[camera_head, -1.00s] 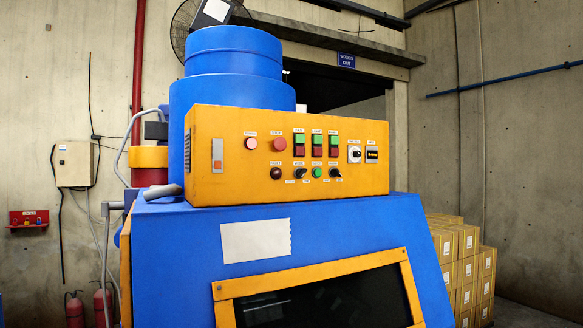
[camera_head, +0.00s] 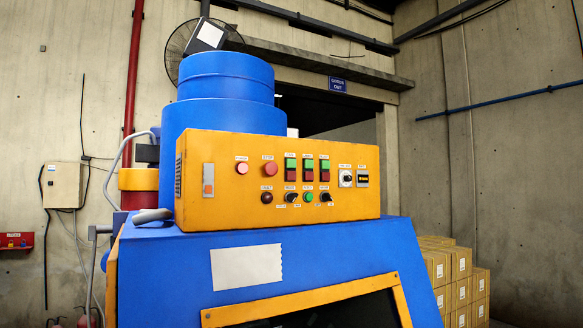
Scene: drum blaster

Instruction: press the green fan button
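The yellow control panel (camera_head: 220,215) sits on top of the blue machine (camera_head: 165,275), facing me. Its upper row has three two-part switches, each green above red: the left green button (camera_head: 290,163), the middle green button (camera_head: 308,163) and the right green button (camera_head: 324,163). A small round green button (camera_head: 309,196) is in the lower row. The labels are too small to read, so I cannot tell which one is the fan button. Neither of my grippers is in view, and nothing covers the panel.
Pink and red round buttons (camera_head: 271,169) and black knobs (camera_head: 326,197) sit close to the green ones. A grey lever end (camera_head: 150,215) is left of the panel. Stacked boxes (camera_head: 455,275) stand at the right.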

